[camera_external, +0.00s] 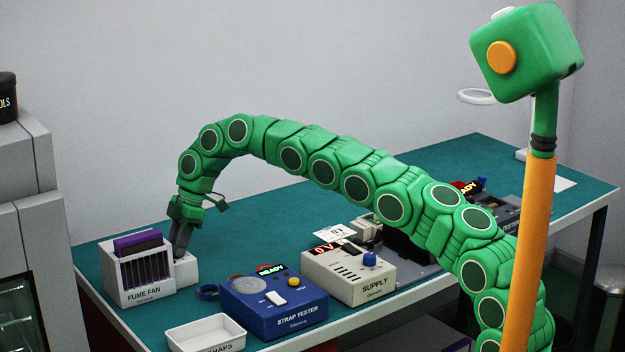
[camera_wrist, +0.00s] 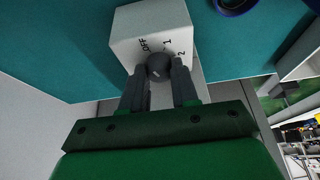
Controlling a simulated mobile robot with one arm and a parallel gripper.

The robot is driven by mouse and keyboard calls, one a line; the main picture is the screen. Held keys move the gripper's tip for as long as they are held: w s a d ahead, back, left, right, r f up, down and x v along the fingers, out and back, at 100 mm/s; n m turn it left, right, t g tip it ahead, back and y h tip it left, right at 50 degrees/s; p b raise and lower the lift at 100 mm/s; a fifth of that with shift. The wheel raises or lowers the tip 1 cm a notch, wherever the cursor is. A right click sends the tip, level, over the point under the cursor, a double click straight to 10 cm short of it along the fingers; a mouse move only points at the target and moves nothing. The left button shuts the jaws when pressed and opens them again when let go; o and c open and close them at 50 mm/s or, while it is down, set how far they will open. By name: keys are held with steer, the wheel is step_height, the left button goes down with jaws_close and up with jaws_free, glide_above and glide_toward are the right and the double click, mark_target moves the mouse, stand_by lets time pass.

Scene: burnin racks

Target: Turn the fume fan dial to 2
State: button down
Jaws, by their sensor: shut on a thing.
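The fume fan (camera_external: 138,275) is a white box with a dark slotted front and a purple filter on top, at the left end of the teal bench. A small white dial box (camera_external: 186,268) stands against its right side. In the wrist view the dial box (camera_wrist: 150,28) shows the marks OFF, 1 and 2 around a grey round dial (camera_wrist: 159,66). My gripper (camera_wrist: 160,77) is shut on the dial, one finger on each side. In the external view my gripper (camera_external: 181,240) points down at the dial box and hides the dial. I cannot tell which mark the dial points at.
The blue strap tester (camera_external: 275,303) stands right of the fume fan, with a blue ring (camera_external: 207,292) between them. A white tray (camera_external: 206,334) is at the front edge. The supply box (camera_external: 348,275) is further right.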

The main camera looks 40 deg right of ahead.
steer(key=shift+s+m, duration=0.1)
steer(key=shift+m, duration=0.2)
steer(key=m+t, duration=0.1)
steer(key=m, duration=0.2)
steer(key=shift+s+t, duration=0.1)
steer(key=shift+t, duration=0.2)
steer(key=m, duration=0.3)
steer(key=m+t+h, duration=0.1)
steer(key=m, duration=0.1)
steer(key=shift+s+a+m+t, duration=0.1)
steer(key=shift+a+m+t, duration=0.05)
steer(key=shift+m+t, duration=0.2)
steer(key=m+h, duration=0.1)
steer(key=m, duration=0.1)
steer(key=m+t+h, duration=0.1)
steer(key=m, duration=0.2)
steer(key=shift+a+r+m+h, duration=0.15)
steer(key=shift+m+h, duration=0.55)
steer(key=shift+m, duration=1.15)
steer(key=c, duration=0.9)
jaws_free()
steer(key=shift+a+n, duration=0.1)
steer(key=shift+n, duration=0.2)
